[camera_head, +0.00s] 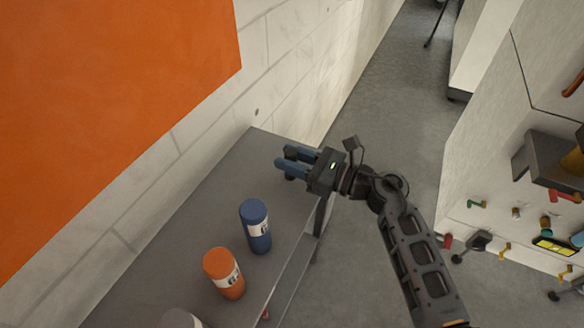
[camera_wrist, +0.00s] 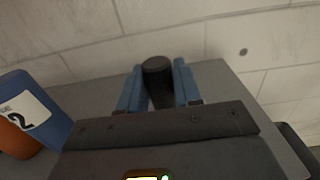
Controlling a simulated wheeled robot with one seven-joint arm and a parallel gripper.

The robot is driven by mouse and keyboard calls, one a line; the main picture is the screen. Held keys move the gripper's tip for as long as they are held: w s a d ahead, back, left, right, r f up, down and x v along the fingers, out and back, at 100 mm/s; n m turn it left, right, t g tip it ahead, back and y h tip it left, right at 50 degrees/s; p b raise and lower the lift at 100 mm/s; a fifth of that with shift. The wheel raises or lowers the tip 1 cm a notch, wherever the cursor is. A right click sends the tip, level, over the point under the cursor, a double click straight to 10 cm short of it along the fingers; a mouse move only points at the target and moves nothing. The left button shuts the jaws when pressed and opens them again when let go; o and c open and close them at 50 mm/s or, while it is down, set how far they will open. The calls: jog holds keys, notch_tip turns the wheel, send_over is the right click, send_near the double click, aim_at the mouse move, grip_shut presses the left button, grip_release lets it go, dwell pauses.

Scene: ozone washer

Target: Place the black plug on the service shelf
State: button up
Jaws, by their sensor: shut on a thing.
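The black plug (camera_wrist: 158,72) is a dark cylinder between the two blue fingers of my gripper (camera_wrist: 157,92) in the wrist view. My gripper is shut on it. In the head view my gripper (camera_head: 288,162) is over the far right end of the grey service shelf (camera_head: 190,195), and the plug is mostly hidden there by the fingers. The shelf also shows in the wrist view (camera_wrist: 215,80), behind and below the plug. I cannot tell whether the plug touches the shelf top.
A blue bottle (camera_head: 255,225) and an orange bottle (camera_head: 223,272) stand on the shelf, nearer than my gripper. A grey-topped thing (camera_head: 180,319) is cut off at the bottom. A wall (camera_head: 200,125) runs behind the shelf. A white machine with valves (camera_head: 490,165) stands at right.

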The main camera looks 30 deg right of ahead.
jog(key=shift+f, duration=1.7)
jog(key=shift+f, duration=0.1)
jog(key=shift+f+b, duration=0.1)
jog(key=shift+b, duration=0.2)
jog(key=o, duration=1)
jog(key=shift+r+p, duration=0.25)
jog(key=shift+p, duration=0.05)
jog(key=b+v, duration=0.1)
jog(key=v, duration=1.1)
jog(key=shift+b, duration=0.3)
